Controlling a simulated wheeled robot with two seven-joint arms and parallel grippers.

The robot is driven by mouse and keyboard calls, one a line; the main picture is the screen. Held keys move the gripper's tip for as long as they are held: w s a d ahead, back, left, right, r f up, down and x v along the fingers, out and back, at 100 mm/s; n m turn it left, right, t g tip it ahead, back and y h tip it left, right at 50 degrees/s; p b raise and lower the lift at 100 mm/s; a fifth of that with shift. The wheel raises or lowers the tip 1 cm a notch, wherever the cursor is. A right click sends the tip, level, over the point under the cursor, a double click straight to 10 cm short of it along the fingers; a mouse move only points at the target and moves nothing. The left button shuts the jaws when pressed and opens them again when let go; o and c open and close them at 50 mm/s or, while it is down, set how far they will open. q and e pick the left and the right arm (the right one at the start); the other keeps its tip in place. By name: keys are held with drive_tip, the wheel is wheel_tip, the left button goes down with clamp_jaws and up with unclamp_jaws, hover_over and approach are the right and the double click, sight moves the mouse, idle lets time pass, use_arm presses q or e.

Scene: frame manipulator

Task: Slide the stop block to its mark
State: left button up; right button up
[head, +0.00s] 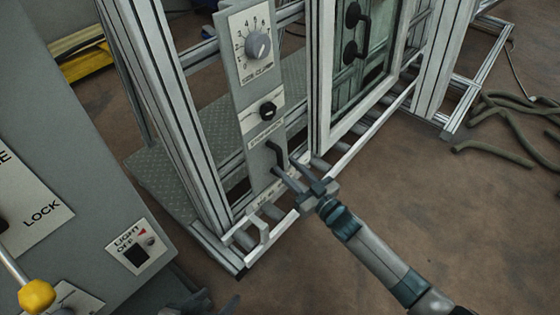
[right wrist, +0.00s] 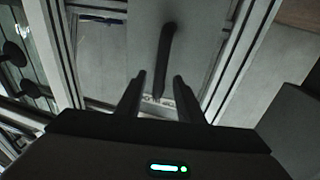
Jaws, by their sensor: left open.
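A dark upright bar handle (head: 277,155) stands on the lower part of the grey control panel (head: 238,95). It also shows in the right wrist view (right wrist: 166,55), ahead of the fingers. I cannot tell for sure which part is the stop block, and its mark is not readable. My right gripper (head: 294,176) is close to the handle's lower end in the head view. In the right wrist view (right wrist: 158,92) its two fingers are apart, with no object clearly held. My left gripper (head: 226,306) shows only as dark tips at the bottom edge.
A pale bracket (head: 262,232) sits on the frame's lower rail. A rotary dial (head: 258,46) and black knob (head: 268,109) are higher on the panel. A grey cabinet (head: 75,150) stands left. Hoses (head: 510,125) lie at right; floor in front is open.

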sight(282, 162)
drive_tip(key=shift+x, duration=2.35)
drive_tip(key=shift+c, duration=0.7)
clamp_jaws()
drive_tip(key=shift+w+d, duration=0.1)
